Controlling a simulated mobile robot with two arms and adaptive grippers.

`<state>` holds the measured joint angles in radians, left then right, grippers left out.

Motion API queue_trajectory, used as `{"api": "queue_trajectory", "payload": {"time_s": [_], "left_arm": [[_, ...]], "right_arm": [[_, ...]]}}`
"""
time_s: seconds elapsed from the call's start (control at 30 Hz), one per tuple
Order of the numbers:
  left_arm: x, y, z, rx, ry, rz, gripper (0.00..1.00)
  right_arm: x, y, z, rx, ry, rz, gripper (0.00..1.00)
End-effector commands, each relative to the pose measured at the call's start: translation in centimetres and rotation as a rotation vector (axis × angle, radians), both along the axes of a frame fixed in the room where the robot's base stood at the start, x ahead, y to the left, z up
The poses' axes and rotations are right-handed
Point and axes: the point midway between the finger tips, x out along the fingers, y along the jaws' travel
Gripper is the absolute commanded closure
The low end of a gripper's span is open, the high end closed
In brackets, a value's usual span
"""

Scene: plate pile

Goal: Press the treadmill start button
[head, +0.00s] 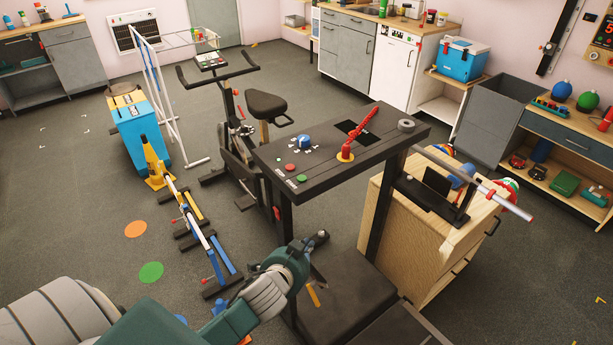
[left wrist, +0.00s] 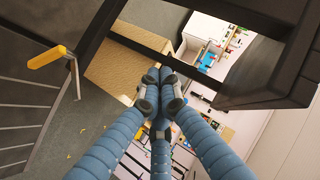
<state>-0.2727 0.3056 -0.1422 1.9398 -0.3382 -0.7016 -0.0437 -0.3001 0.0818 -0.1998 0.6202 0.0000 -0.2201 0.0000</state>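The treadmill's dark console (head: 340,150) stands on posts over a black belt deck (head: 350,300). On the console's front left corner are a green button (head: 301,179) and a red button (head: 289,167). Neither is labelled legibly, so I cannot tell for certain which one starts it. My left gripper (head: 322,238) is below and in front of the console, apart from both buttons. In the left wrist view its blue fingers (left wrist: 158,95) come together at grey tips, with nothing seen between them. My right gripper is in neither view.
The console also carries a blue knob (head: 305,141) and a red lever (head: 362,131). An exercise bike (head: 265,108) stands behind left, a wooden cabinet (head: 425,235) to the right. In the left wrist view, dark treadmill frame parts (left wrist: 265,75) and a yellow handle (left wrist: 47,57) surround the fingers.

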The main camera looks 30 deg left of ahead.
Motion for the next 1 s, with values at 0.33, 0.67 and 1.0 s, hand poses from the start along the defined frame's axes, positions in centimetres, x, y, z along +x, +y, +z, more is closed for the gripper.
{"api": "queue_trajectory", "payload": {"time_s": [0.33,0.67,1.0], "left_arm": [[6.5,0.3,13.9,0.236,-0.331,-0.151,1.00],[11.5,-3.4,27.3,0.669,-0.712,-0.492,1.00],[11.4,-7.5,32.3,1.382,-0.895,-1.160,1.00]], "right_arm": [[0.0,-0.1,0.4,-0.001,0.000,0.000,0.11],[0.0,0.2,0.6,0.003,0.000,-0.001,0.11],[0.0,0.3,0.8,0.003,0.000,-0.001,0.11]]}}
